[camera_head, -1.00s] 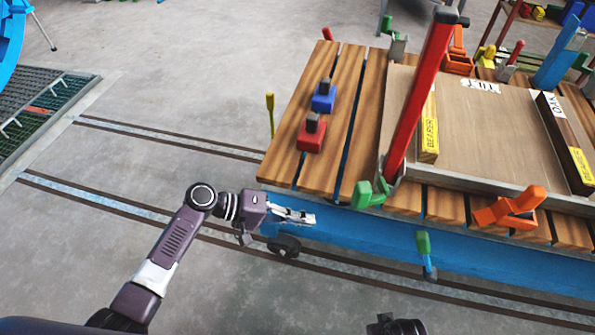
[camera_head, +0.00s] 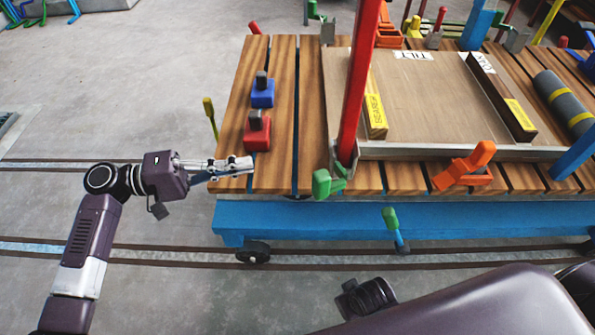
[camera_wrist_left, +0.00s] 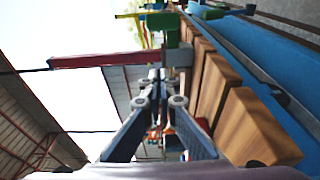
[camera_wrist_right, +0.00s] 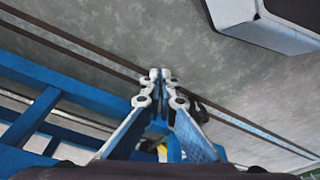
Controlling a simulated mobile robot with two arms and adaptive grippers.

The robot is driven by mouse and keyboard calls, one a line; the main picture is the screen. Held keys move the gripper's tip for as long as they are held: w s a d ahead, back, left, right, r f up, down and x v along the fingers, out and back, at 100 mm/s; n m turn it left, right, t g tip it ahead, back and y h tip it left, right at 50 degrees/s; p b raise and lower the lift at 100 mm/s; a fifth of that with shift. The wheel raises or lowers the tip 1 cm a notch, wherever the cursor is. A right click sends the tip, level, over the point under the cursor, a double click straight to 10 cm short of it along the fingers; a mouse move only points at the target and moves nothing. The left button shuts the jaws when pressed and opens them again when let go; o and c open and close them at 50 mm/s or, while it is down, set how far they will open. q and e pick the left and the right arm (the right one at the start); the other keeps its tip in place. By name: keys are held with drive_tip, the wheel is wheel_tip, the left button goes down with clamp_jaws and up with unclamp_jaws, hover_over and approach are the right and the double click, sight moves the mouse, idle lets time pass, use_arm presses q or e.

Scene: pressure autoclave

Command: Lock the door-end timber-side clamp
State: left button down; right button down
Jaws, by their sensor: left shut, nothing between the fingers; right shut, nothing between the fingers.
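A green-handled clamp (camera_head: 328,183) sits on the near edge of the slatted timber deck (camera_head: 285,130), at the foot of a raised red bar (camera_head: 362,75). An orange clamp (camera_head: 465,167) sits further right on the same edge. I cannot tell for certain which is the door-end timber-side clamp. My left gripper (camera_head: 246,164) is shut and empty at the deck's near left corner, left of the green-handled clamp. In the left wrist view, its fingers (camera_wrist_left: 157,76) point along the deck edge towards a green part and a red bar. My right gripper (camera_wrist_right: 160,74) is shut and empty in the right wrist view.
A red block (camera_head: 257,132) and a blue block (camera_head: 262,92) stand on the deck's left end. A panel (camera_head: 425,105) carries labelled bearers. A green-topped lever (camera_head: 391,220) sticks out from the blue frame (camera_head: 310,222).

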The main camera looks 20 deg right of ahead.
sight(329, 175)
use_arm(q)
drive_tip(key=shift+d, duration=0.1)
